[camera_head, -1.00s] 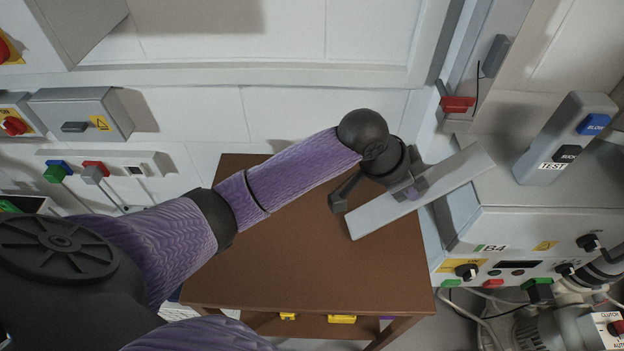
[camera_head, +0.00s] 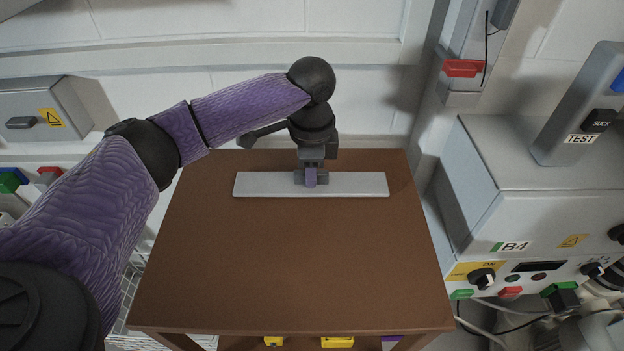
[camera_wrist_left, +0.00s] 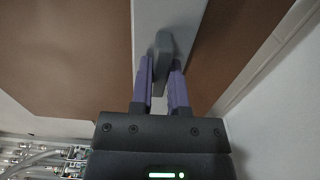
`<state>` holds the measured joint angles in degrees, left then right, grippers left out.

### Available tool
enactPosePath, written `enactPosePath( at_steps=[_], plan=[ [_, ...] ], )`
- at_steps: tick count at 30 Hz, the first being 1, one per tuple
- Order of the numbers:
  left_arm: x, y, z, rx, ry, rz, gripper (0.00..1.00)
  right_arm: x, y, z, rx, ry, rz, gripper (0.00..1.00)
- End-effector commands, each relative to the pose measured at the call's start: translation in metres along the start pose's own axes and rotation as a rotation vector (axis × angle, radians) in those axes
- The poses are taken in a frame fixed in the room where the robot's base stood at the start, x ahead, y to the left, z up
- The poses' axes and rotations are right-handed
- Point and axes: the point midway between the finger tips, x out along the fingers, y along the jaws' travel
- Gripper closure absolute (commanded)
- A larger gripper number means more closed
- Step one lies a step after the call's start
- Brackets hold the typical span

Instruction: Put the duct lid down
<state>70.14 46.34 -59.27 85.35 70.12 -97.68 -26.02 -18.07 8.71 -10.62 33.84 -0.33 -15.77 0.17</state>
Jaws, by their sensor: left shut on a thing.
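The duct lid (camera_head: 354,185) is a long, flat, light grey plate with a small raised grey handle. It lies level across the far part of the brown table (camera_head: 270,258), roughly parallel to its back edge. I cannot tell whether it touches the tabletop or hovers just above it. My left gripper (camera_head: 311,178) points down at the lid's middle. In the left wrist view the purple fingers (camera_wrist_left: 161,85) are shut on the handle (camera_wrist_left: 164,46), with the lid (camera_wrist_left: 174,17) behind it. My right gripper is not in view.
A grey machine labelled B4 (camera_head: 474,212) with knobs and buttons stands right of the table. A wall box (camera_head: 44,107) is at the left. The front and middle of the tabletop are clear. A white wire basket (camera_head: 128,297) shows at the table's left.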

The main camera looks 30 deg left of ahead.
Motion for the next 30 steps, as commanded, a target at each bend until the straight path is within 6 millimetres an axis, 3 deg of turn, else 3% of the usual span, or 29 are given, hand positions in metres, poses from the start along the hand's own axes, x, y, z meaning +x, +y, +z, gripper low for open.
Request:
enactPosePath(
  at_steps=[1,5,6,11,19,30],
  plan=[
    [0.008,0.0,0.0,0.0,-0.001,0.001,1.0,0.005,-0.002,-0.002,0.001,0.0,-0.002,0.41],
    [0.004,0.0,0.0,0.0,0.001,-0.001,1.0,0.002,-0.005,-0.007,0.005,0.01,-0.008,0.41],
    [0.003,0.0,0.0,0.0,0.001,-0.001,0.76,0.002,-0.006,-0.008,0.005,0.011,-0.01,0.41],
    [0.003,0.0,0.0,0.0,0.001,-0.001,0.45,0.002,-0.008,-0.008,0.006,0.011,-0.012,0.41],
    [-0.004,0.0,-0.001,0.0,0.003,-0.003,0.45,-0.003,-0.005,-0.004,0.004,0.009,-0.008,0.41],
    [-0.102,0.0,-0.001,0.0,0.006,-0.005,0.45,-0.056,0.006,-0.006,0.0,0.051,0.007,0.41]
  ],
)
